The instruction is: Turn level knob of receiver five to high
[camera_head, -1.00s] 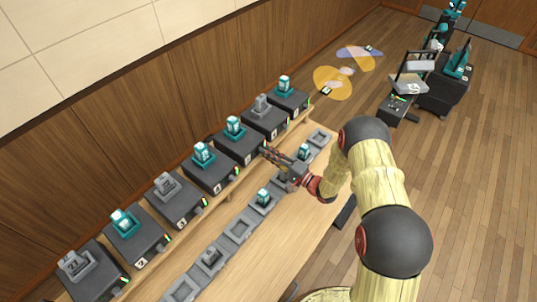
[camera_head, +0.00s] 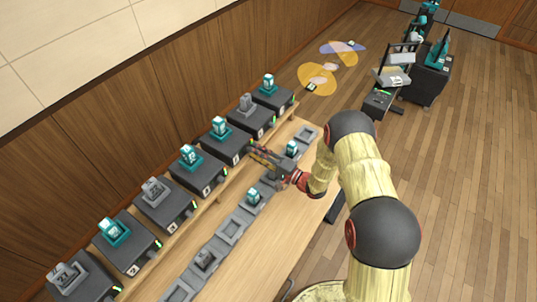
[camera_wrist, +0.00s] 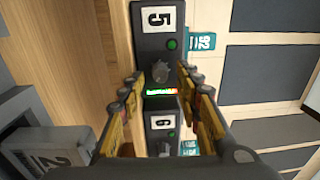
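Receiver five (camera_head: 230,143) is a dark box with a teal unit on top, on the raised shelf in the head view. In the wrist view, receiver five (camera_wrist: 146,43) shows its number 5 label and a lit green light. Its dark level knob (camera_wrist: 161,71) sits just above a lit green-to-red bar. My gripper (camera_wrist: 161,80) is open, with one finger on each side of this knob. I see gaps beside the knob, and its pointer direction is unclear. In the head view, my gripper (camera_head: 256,152) is at the box's front; the knob is hidden.
Receiver six (camera_wrist: 162,120) stands close beside receiver five. Several similar receivers line the shelf (camera_head: 221,197). Below, grey trays (camera_head: 231,229) run along the table, some holding small units, beneath my arm. Bare tabletop (camera_head: 262,240) lies to the right of the trays.

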